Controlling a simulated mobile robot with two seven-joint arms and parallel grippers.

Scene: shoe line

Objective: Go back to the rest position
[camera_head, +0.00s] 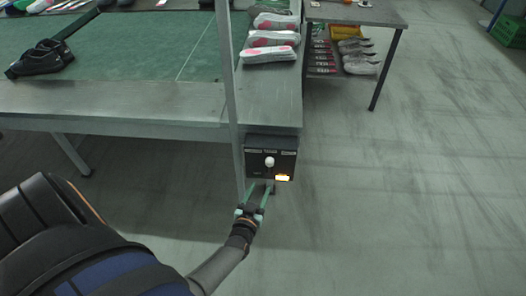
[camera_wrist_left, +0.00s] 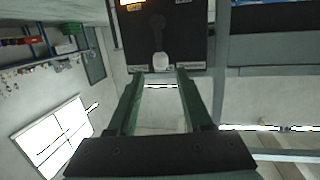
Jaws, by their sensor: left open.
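My left gripper (camera_head: 260,188) is open and empty, with its two green fingers just below and in front of a black control box on the line's front corner. In the left wrist view my left gripper (camera_wrist_left: 158,76) shows its fingers apart, with a white knob (camera_wrist_left: 160,62) of the box between and just beyond the tips. I cannot tell whether the fingers touch it. My right gripper is not in view.
The line's green belt (camera_head: 150,50) has a dark shoe (camera_head: 42,58) at left. Pink-and-grey shoe parts (camera_head: 268,54) lie on its right ledge. A thin metal post (camera_head: 228,80) rises near the box. A side table (camera_head: 355,13) stands at back right.

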